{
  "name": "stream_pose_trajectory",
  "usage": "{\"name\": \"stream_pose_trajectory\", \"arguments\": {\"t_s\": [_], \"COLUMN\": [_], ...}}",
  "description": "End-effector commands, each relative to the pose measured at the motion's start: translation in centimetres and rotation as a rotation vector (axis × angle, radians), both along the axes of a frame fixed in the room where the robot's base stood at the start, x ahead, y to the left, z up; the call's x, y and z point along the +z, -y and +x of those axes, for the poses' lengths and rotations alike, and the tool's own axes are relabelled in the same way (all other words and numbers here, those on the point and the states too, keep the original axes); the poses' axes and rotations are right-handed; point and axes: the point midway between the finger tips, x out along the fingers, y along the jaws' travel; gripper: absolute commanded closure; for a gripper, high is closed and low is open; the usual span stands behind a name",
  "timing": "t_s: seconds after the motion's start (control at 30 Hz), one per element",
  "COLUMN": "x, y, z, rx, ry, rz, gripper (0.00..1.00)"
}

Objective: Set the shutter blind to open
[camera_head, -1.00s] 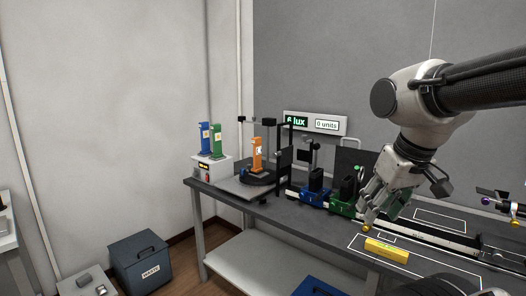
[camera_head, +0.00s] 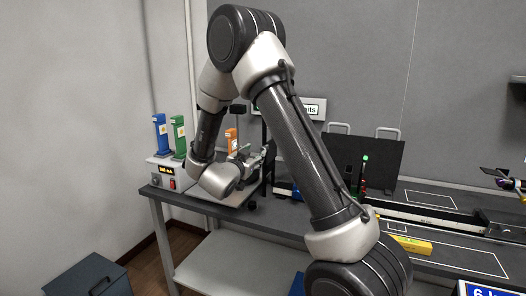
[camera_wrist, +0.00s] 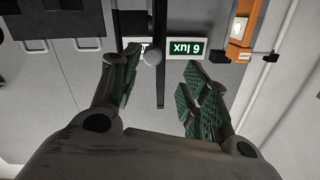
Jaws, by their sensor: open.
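My gripper (camera_head: 250,157) is at the left part of the bench, beside a dark upright frame (camera_head: 265,140) that looks like the shutter and is mostly hidden by my arm. In the wrist view my open gripper (camera_wrist: 162,62) has its green-padded fingers spread. The blind's position cannot be made out.
An orange piece (camera_head: 231,140) stands behind my gripper, also in the wrist view (camera_wrist: 243,30). Blue (camera_head: 160,135) and green (camera_head: 178,137) pieces stand on a white box (camera_head: 165,172). A yellow block (camera_head: 412,245) lies at the right.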

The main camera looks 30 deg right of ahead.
Motion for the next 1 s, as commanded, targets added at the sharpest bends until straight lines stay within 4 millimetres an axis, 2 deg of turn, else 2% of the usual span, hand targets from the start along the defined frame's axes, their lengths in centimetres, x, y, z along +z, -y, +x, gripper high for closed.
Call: {"name": "stream_pose_trajectory", "arguments": {"t_s": [0.17,0.43,0.6,0.93,1.0], "x": [-0.5,-0.4,-0.4,-0.4,-0.4], "y": [1.0,4.7,6.1,6.4,6.4], "z": [-0.1,2.6,3.8,4.1,4.1], "rx": [-0.054,-0.054,-0.051,-0.049,-0.049], "ry": [0.009,0.009,0.009,0.008,0.008], "rz": [-0.041,-0.040,-0.039,-0.040,-0.040], "gripper": [0.54,0.54,0.54,0.54,0.67]}}
